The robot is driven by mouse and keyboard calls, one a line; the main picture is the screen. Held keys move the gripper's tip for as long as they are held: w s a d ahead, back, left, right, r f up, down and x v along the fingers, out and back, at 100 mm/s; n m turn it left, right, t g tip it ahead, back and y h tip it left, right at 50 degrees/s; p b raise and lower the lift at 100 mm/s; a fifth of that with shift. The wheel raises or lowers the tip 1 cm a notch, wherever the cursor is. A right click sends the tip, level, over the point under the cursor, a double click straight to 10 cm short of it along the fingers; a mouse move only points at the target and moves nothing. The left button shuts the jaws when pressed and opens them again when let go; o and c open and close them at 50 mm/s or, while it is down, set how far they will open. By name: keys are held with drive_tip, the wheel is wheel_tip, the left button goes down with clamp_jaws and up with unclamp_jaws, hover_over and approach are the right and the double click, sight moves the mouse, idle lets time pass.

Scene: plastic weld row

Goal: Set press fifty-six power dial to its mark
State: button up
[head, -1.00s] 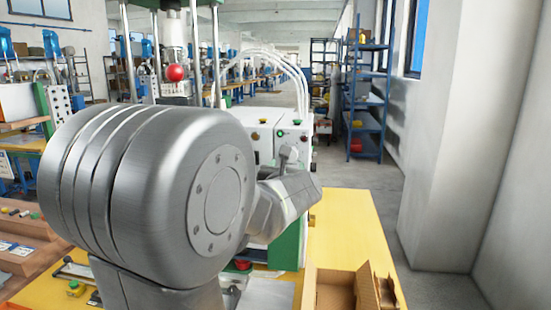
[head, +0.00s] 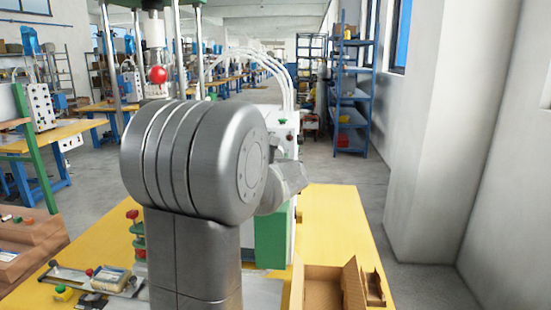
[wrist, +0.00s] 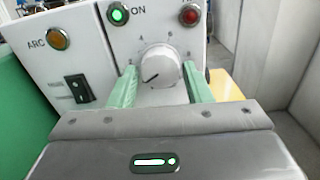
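The power dial (wrist: 160,64) is a round white knob on a white panel in the wrist view. Its dark pointer line points to the lower left, and small scale numbers ring it. My gripper (wrist: 160,78) has its two green fingers apart, one at each side of the dial's lower half. I cannot tell whether they touch it. The target mark is not clearly readable. In the head view my arm hides the gripper and dial; the white and green press cabinet (head: 272,243) shows partly behind it.
The panel carries a lit green lamp (wrist: 118,14), a red lamp (wrist: 189,15), an amber ARC lamp (wrist: 58,38) and a black switch (wrist: 79,88). An open cardboard box (head: 325,285) stands on the yellow table (head: 335,225). A blue shelf (head: 350,120) stands beyond, by the wall.

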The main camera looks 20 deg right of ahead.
drive_tip(key=c, duration=0.5)
drive_tip(key=shift+n+b, duration=1.6)
drive_tip(key=shift+b, duration=0.5)
drive_tip(key=shift+c, duration=0.2)
drive_tip(key=o, duration=1)
drive_tip(key=shift+c, duration=0.2)
drive_tip(key=v, duration=1.4)
drive_tip(key=shift+b, duration=0.3)
drive_tip(key=shift+w, duration=0.1)
